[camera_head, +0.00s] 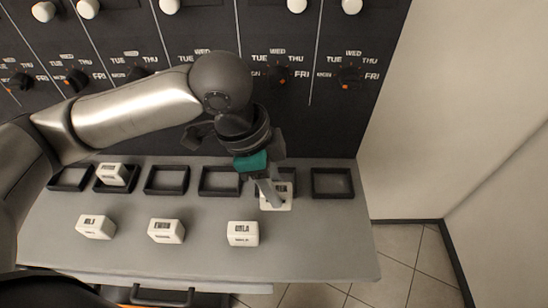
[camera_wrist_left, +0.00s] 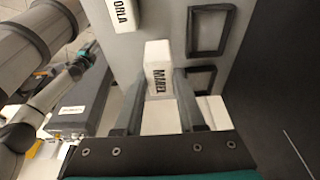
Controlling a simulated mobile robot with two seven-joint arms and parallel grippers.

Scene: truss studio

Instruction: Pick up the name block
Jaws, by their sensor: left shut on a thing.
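The name block (camera_head: 276,200) is white with dark lettering that seems to read MAREK; it also shows in the left wrist view (camera_wrist_left: 158,84). My left gripper (camera_head: 268,190) is shut on the name block, with a finger on either side of it in the left wrist view (camera_wrist_left: 168,98). In the head view the block overlaps the front edge of the fifth tray from the left (camera_head: 291,177). I cannot tell whether it touches the shelf. My right gripper cannot be made out.
Three white name blocks stand in a front row: left (camera_head: 95,227), middle (camera_head: 166,231) and ORLA (camera_head: 243,234). Another white block (camera_head: 112,174) sits in the second tray. The far right tray (camera_head: 333,182) is empty. A dark panel with dials (camera_head: 277,77) rises behind the grey shelf (camera_head: 320,240).

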